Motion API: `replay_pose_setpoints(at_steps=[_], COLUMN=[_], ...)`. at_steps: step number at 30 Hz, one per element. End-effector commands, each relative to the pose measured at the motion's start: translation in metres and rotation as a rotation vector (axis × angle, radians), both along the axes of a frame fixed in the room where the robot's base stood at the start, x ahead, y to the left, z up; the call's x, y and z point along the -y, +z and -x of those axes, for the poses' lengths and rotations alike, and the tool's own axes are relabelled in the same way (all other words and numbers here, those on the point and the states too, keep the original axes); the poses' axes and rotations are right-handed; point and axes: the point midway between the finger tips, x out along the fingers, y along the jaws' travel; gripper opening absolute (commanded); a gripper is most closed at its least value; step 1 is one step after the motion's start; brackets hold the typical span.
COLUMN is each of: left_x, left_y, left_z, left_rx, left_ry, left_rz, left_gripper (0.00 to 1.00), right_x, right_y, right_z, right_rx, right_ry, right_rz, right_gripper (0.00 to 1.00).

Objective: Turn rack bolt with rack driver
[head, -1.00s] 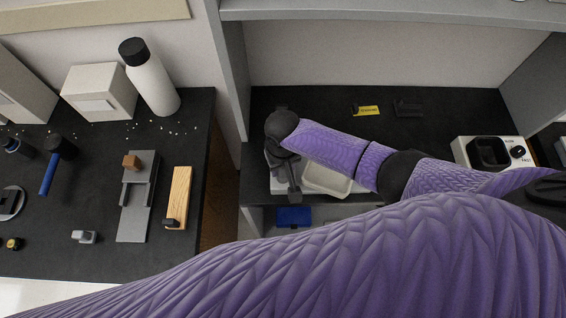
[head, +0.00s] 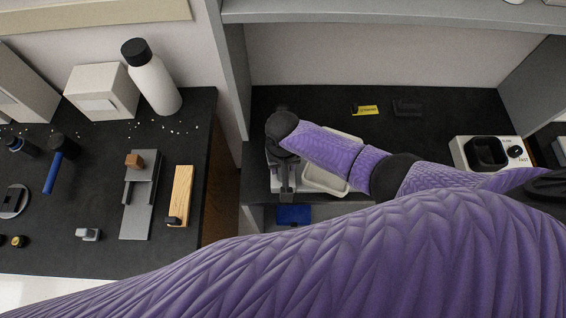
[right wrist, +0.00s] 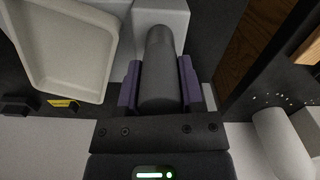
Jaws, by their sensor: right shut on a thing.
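My right gripper (right wrist: 160,88) is shut on a dark grey cylinder, which looks like the handle of the rack driver (right wrist: 159,68). A purple finger lies on each side of it. The far end of the handle is over a light grey block (right wrist: 174,14). In the head view my right gripper (head: 285,188) points down at the front edge of the shelf bench, beside a white tray. The driver's tip and the rack bolt are hidden, so I cannot tell whether they touch. My left gripper is not in view.
The white tray (right wrist: 65,45) lies close beside my right gripper. A blue thing (head: 294,215) sits below the bench edge. A white machine (head: 462,150) stands at the right, and a yellow label (head: 368,110) lies at the back. The left bench holds a white bottle (head: 155,88).

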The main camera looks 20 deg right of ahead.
Motion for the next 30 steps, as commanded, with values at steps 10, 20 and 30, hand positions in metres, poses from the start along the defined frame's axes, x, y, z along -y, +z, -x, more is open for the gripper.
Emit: replay_pose_setpoints(at_steps=[10, 20, 30], left_x=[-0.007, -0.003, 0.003], left_y=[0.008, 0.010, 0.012], left_z=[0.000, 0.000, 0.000], left_rx=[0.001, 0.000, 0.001], left_ry=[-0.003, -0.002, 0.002], left_rz=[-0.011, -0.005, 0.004], left_gripper=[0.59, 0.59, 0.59], right_x=[-0.001, 0.000, 0.000], right_y=[0.001, 0.000, 0.001], right_z=[0.000, 0.000, 0.000], right_rx=[-0.001, 0.000, -0.001], right_ry=[-0.116, -0.165, -0.093], right_rz=[-0.001, 0.001, 0.001], right_gripper=[0.00, 0.00, 0.00])
